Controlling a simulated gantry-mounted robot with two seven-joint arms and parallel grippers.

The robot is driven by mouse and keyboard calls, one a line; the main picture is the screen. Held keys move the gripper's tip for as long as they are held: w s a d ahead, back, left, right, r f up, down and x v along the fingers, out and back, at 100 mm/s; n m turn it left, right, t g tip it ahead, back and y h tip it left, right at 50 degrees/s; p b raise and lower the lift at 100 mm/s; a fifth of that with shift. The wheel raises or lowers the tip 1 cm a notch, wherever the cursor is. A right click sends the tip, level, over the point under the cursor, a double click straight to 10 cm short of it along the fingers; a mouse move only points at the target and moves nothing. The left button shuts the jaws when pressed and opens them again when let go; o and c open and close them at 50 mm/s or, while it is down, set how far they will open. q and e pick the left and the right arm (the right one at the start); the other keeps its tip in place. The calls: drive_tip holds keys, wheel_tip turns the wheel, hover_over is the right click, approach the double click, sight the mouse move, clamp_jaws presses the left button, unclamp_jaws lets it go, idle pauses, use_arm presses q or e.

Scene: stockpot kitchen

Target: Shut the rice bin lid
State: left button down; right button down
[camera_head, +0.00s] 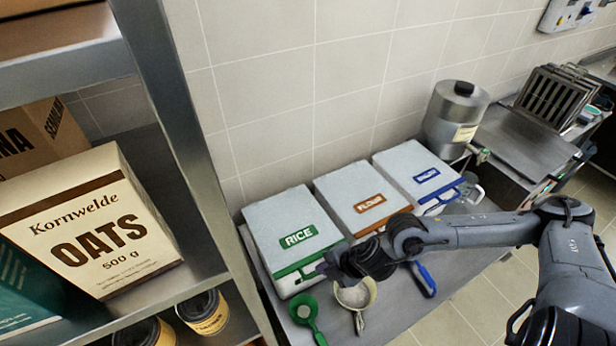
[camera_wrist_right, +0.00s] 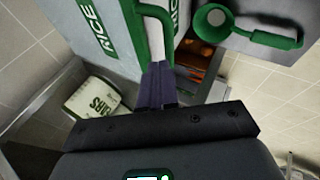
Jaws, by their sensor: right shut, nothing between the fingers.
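The rice bin (camera_head: 278,220) stands at the left end of the row of bins, with a pale grey lid, a green RICE label (camera_head: 298,237) and green front trim. Its lid looks down, lying much like the neighbouring lids; I cannot tell whether it is fully closed. My right gripper (camera_head: 326,265) is shut and empty at the bin's front right edge. In the right wrist view its fingertips (camera_wrist_right: 158,68) are together by the bin's green handle (camera_wrist_right: 152,12); whether they touch it is unclear. My left gripper is out of view.
The flour bin (camera_head: 352,184) and a blue-labelled bin (camera_head: 411,162) stand to the right. A green scoop (camera_head: 304,309), a cream scoop (camera_head: 357,294) and a blue-handled tool (camera_head: 425,279) lie in front. A metal shelf with an oats box (camera_head: 90,225) stands close on the left.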

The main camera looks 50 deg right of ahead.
drive_tip(key=f, duration=0.1)
drive_tip(key=f+b, duration=0.1)
drive_tip(key=f, duration=0.1)
drive_tip(key=shift+s, duration=0.35)
